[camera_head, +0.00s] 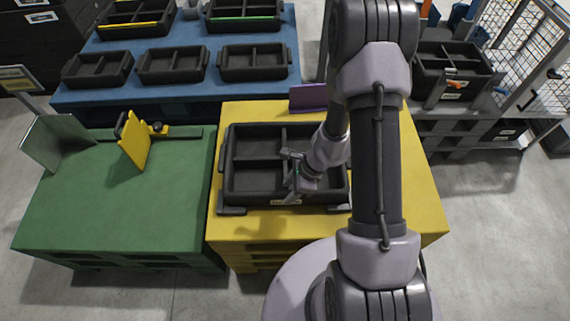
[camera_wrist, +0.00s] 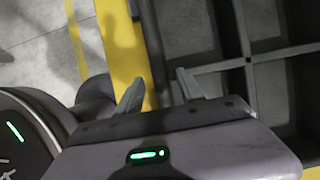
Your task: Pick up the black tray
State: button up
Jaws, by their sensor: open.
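The black tray (camera_head: 252,182) sits on the yellow table, an open tray with dividers forming several compartments that look empty. My gripper (camera_head: 290,176) is over the tray's near part, right of its middle. My arm hides the tray's right side. In the wrist view the tray (camera_wrist: 248,60) fills the right side, with one wall running between my two fingers. My gripper (camera_wrist: 159,91) is open there, one finger over the yellow surface and one over the tray's inside. I cannot tell whether the fingers touch the wall.
The yellow table (camera_head: 400,205) has a purple plate (camera_head: 308,97) behind the tray. A green table (camera_head: 120,215) at left carries a yellow bracket (camera_head: 134,147). A blue table (camera_head: 180,93) behind holds several black trays. A grey cart (camera_head: 500,115) stands at right.

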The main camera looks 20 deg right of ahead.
jog(key=shift+f, duration=0.1)
grip_shut()
dwell(0.4)
